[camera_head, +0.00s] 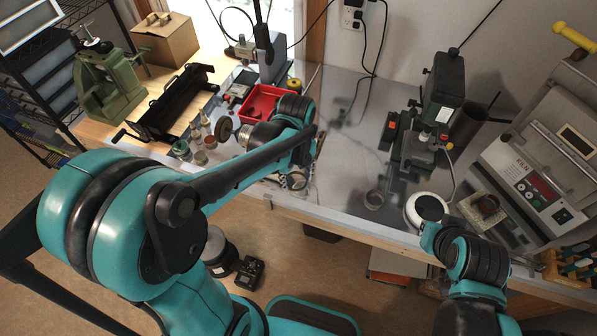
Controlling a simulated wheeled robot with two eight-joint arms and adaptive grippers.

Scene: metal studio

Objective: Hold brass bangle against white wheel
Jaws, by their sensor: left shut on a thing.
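My left arm reaches in from the left over the bench, and its wrist bends down near the red bin. My left gripper (291,173) is small and dark, partly hidden below the wrist. It is shut on a small ring-like piece (297,181), probably the brass bangle; its colour is hard to tell. A grey-brown disc wheel (224,128) on a silver spindle stands left of my wrist. No clearly white wheel shows; my arm covers part of that machine. I cannot tell whether the ring touches a wheel.
A red bin (262,103) sits behind my left wrist. The middle bench is mostly clear.

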